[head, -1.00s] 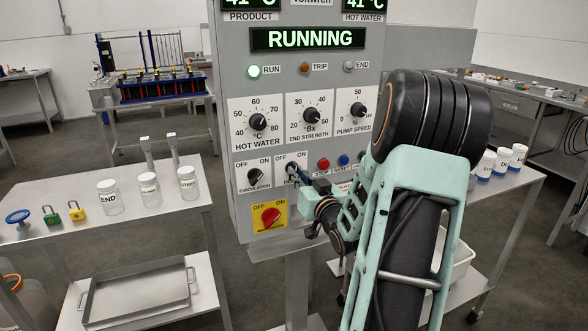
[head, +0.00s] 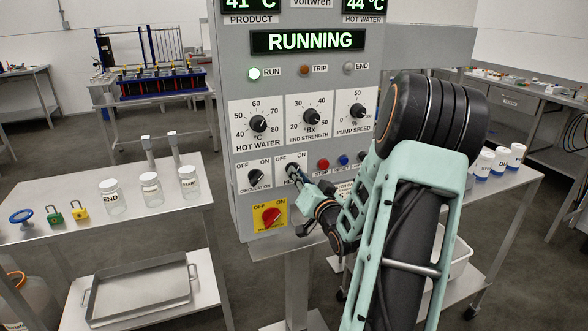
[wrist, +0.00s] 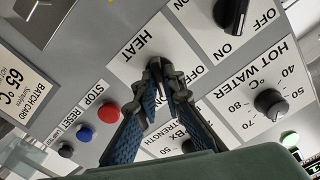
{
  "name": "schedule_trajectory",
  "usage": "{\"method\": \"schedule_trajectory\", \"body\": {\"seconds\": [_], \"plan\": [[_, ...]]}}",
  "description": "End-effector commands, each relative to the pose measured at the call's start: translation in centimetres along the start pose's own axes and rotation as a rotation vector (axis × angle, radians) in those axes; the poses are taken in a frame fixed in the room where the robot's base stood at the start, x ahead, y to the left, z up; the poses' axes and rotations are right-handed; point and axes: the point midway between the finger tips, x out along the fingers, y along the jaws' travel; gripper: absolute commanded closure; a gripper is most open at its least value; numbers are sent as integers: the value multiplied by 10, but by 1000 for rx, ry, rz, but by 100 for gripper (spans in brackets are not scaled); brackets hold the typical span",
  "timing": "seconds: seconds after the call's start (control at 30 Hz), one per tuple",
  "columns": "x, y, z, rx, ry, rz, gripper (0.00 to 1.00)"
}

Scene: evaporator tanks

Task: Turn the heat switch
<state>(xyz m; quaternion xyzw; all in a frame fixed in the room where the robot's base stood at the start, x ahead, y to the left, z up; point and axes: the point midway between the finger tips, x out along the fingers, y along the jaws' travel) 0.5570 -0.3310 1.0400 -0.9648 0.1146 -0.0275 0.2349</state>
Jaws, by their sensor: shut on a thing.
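The heat switch sits on the white HEAT plate (head: 281,163) in the lower part of the grey control panel, right of the circulation switch (head: 255,176). The plate with its HEAT label (wrist: 140,48) also shows in the wrist view. My gripper (head: 294,173) reaches in from the right. In the wrist view my gripper (wrist: 158,68) has its two fingertips closed together at the heat switch, shut on its knob.
A red main switch (head: 271,215) on a yellow plate is below. The red stop button (wrist: 108,112) and blue reset button (wrist: 85,134) are close beside my gripper. The HOT WATER dial (head: 258,124) is above. The display (head: 307,41) reads RUNNING.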

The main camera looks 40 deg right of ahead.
Motion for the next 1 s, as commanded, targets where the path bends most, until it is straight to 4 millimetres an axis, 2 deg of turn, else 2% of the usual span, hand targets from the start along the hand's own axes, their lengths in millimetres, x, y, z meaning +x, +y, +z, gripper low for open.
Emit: {"method": "schedule_trajectory", "body": {"seconds": [0.1, 0.3, 0.6, 0.77, 0.97, 1.0], "plan": [[0, 0, -1, 19, 1, 0, 100], [0, 0, -2, 165, 1, 0, 100], [0, 0, -1, 186, 1, 0, 100], [0, -1, -2, 307, 1, 0, 100], [0, 0, 0, 296, 1, -1, 100], [0, 0, 0, 296, 1, -1, 87]]}}
